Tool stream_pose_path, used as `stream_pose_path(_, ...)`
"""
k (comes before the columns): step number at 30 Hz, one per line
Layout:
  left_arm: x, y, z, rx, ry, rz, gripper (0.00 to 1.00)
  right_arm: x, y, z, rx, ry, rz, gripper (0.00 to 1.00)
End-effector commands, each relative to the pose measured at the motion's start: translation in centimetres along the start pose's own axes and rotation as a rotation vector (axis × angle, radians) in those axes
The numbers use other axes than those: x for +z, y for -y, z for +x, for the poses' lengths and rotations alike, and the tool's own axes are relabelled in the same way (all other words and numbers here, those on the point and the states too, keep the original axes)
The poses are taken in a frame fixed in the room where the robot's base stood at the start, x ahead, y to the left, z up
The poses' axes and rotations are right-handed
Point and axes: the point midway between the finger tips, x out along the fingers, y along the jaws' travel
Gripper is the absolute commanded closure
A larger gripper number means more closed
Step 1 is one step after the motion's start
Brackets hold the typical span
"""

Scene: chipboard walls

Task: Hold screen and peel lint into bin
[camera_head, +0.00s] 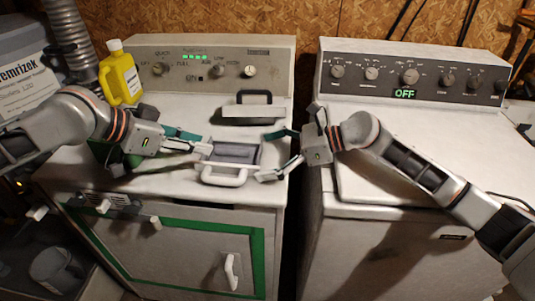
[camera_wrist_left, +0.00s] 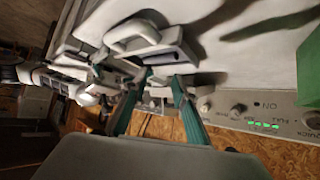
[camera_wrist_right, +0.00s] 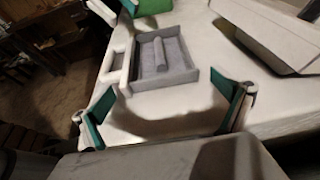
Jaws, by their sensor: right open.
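The lint screen (camera_head: 231,153), a shallow grey tray with a white handle, lies on the left machine's top. In the right wrist view, a grey roll of lint (camera_wrist_right: 164,51) lies inside the screen (camera_wrist_right: 188,77). My left gripper (camera_head: 204,143) is open at the screen's left side, apparently apart from it. My right gripper (camera_head: 266,156) is open and empty at the screen's right side, its fingers apart from it. A green object (camera_wrist_left: 311,70) stands left of the screen, partly hidden behind my left gripper; I cannot tell whether it is the bin.
A white box-shaped part with a black handle (camera_head: 250,112) stands behind the screen. A yellow jug (camera_head: 120,73) stands by the control panel. A labelled grey container (camera_head: 24,68) is at far left. The right machine (camera_head: 390,140) reads OFF. A grey cup-like container (camera_head: 55,268) sits low left.

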Motion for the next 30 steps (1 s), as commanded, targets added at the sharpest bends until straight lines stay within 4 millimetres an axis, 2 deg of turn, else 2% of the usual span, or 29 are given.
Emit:
stream_pose_path(1,0.0,0.0,0.0,0.000,0.000,0.000,0.72,0.0,0.0,0.0,0.000,0.000,0.000,0.03)
stream_pose_path(6,0.0,0.0,0.0,0.000,0.000,0.000,0.72,0.0,0.0,0.0,0.000,0.000,0.000,0.45)
stream_pose_path(12,-0.1,0.1,0.2,0.000,0.009,0.006,0.70,0.0,0.0,0.0,0.000,0.000,0.000,0.45)
stream_pose_path(17,-0.6,1.3,1.6,0.000,0.084,0.045,0.70,0.0,0.0,0.0,0.000,0.000,0.000,0.45)
stream_pose_path(24,-2.3,3.1,4.6,0.039,0.319,0.191,0.70,0.0,0.0,0.0,0.000,0.000,0.000,0.45)
stream_pose_path(30,-4.3,2.8,5.6,0.122,0.517,0.352,0.70,0.0,0.0,0.0,0.000,0.000,0.000,0.45)
